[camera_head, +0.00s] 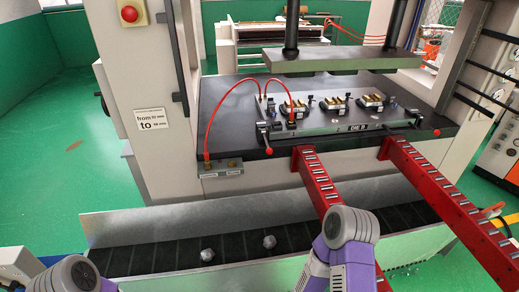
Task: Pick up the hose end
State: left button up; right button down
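Two thin red hoses lie on the dark press table (225,110). The longer hose (222,107) arches from a grey connector box (222,169) on the table's front left edge to the left end of the die fixture. The shorter hose (287,90) loops from that same area to a point near the front left corner of the fixture (345,128). Both hoses look attached at their ends, but the fittings are too small to tell. Only purple and grey links of my arms show at the bottom. Neither gripper's fingers are visible.
Two red roller rails (318,183) (432,185) run from the table's front toward me. A press plate (335,59) hangs above the fixture. The table's left part is mostly clear.

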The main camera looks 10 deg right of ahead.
aim_at(207, 162)
jog(key=z, duration=0.4)
jog(key=i, duration=1.2)
jog(key=u, duration=0.25)
